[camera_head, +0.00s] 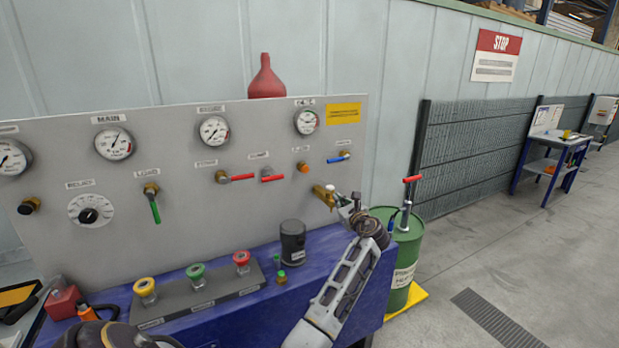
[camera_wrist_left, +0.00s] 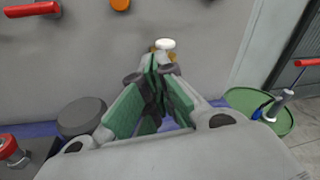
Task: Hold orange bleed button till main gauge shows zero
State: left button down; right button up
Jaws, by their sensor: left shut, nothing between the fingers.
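The orange bleed button (camera_head: 303,167) sits on the grey panel (camera_head: 180,130), under a small label; it also shows at the top edge of the wrist view (camera_wrist_left: 120,4). The main gauge (camera_head: 115,144) is at the panel's upper left, under the MAIN label. Its needle points up and is not at rest on the low side, though the reading is too small to make out. My left gripper (camera_head: 345,203) is below and right of the button, apart from it, close to a brass fitting (camera_head: 324,194). In the wrist view its fingers (camera_wrist_left: 155,64) are shut and empty. My right gripper is not seen.
A red lever (camera_head: 272,176) is left of the button and a blue-handled valve (camera_head: 340,158) right of it. A black cup (camera_head: 293,242) and a box of coloured push buttons (camera_head: 200,288) stand on the blue bench. A green drum (camera_head: 405,255) is at right.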

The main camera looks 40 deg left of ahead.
pick_arm(q)
jog(key=s+a+r+m+g+y, duration=0.1)
jog(key=s+a+r+g+y, duration=0.1)
jog(key=s+r, duration=0.2)
jog(key=shift+r, duration=0.65)
